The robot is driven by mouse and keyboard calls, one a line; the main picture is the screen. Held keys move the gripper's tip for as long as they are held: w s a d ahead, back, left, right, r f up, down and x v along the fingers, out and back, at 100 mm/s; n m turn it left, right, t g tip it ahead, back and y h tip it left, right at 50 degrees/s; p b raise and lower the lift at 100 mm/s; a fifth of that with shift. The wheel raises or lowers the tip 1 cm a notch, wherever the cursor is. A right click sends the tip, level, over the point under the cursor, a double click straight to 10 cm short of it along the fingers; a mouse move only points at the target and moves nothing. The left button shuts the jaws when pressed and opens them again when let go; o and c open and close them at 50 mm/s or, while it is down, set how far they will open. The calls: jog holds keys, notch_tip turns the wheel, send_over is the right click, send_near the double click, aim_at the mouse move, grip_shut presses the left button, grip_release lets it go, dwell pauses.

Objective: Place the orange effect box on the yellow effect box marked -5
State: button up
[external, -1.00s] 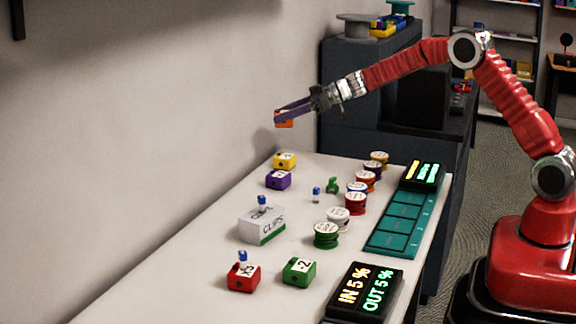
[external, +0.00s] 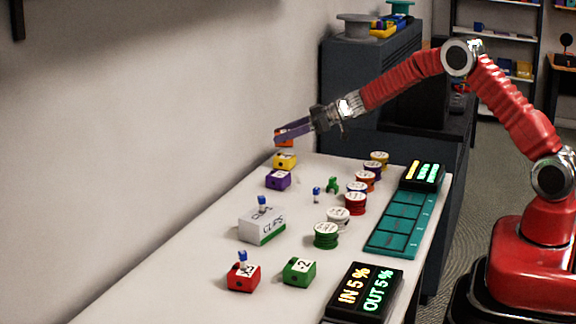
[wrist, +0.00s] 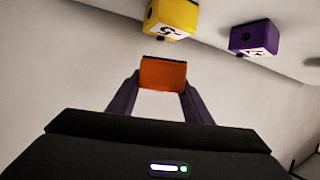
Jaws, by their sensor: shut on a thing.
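My gripper (external: 281,138) is shut on the orange effect box (external: 286,144). In the wrist view the orange box (wrist: 163,73) sits between the two purple fingers of the gripper (wrist: 162,85). The yellow effect box (external: 285,160) stands on the table at the far left, and the orange box is just above it in the external view. I cannot tell whether they touch there. In the wrist view the yellow box (wrist: 172,16) shows a -5 label and appears apart from the orange box.
A purple box (external: 278,180) stands just in front of the yellow box. A white clips box (external: 262,226), red box (external: 243,278) and green box (external: 299,272) stand nearer. Several spools stand at right, beside a teal tray (external: 393,238). The wall runs close along the left.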

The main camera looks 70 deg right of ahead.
aim_at(287, 143)
jog(key=shift+f, duration=1.85)
jog(key=shift+f, duration=0.1)
jog(key=o, duration=1.2)
jog(key=shift+c, duration=0.2)
jog(key=shift+s+d+r, duration=0.2)
jog(key=shift+s+r, duration=0.15)
jog(key=shift+s, duration=0.1)
jog(key=v, duration=1.1)
